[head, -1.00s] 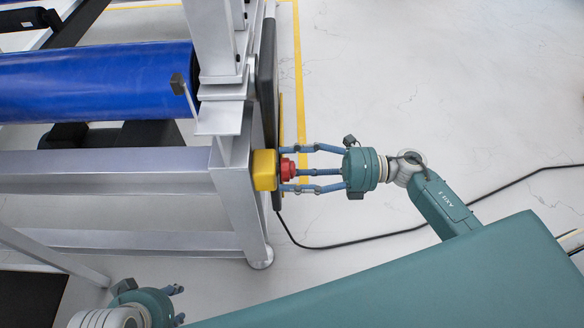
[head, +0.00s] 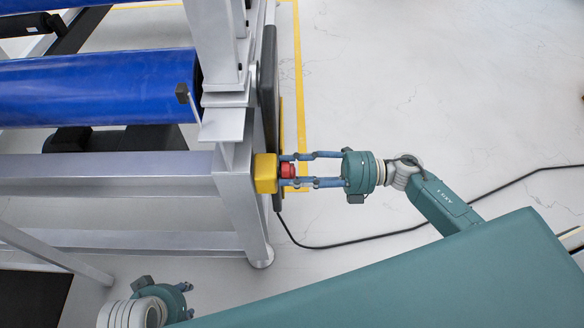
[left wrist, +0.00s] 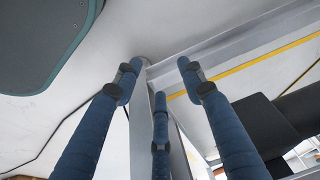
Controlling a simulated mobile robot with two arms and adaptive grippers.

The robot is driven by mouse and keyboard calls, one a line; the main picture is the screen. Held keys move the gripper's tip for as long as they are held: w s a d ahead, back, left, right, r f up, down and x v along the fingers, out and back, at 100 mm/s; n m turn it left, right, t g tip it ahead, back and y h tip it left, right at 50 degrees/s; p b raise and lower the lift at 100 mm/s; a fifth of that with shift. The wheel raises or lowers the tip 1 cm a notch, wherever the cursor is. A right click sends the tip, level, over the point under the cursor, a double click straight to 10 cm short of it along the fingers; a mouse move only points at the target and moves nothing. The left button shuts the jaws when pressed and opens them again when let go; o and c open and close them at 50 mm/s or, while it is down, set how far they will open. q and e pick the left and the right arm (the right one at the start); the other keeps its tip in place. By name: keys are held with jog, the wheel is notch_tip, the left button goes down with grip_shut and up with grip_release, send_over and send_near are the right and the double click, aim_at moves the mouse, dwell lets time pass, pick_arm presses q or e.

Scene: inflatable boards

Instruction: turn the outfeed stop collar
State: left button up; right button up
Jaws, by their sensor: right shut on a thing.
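The red stop collar (head: 287,171) sticks out from the right side of a yellow housing (head: 265,173) on the grey metal frame. My right gripper (head: 285,169) comes from the right with its blue fingers around the collar, shut on it. Two of its fingers show, one above and one below the collar. My left gripper (head: 188,300) is low in the head view, beside the frame's lower part and clear of the collar. In the left wrist view its three blue fingers (left wrist: 160,78) are spread apart with nothing between them.
The grey frame (head: 110,188) carries a blue roller (head: 95,88). A black cable (head: 390,236) runs over the pale floor below my right arm. A yellow line (head: 300,90) marks the floor. The floor to the upper right is clear.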

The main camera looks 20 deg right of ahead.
jog(key=shift+m+p, duration=0.45)
jog(key=shift+m, duration=0.35)
pick_arm(q)
jog(key=shift+d+f, duration=0.1)
jog(key=shift+f, duration=2.75)
pick_arm(e)
jog(key=shift+s+m, duration=0.1)
jog(key=shift+m, duration=0.4)
jog(key=o, duration=1.2)
jog(key=shift+a, duration=0.1)
jog(key=shift+c, duration=0.2)
jog(key=v, duration=1.2)
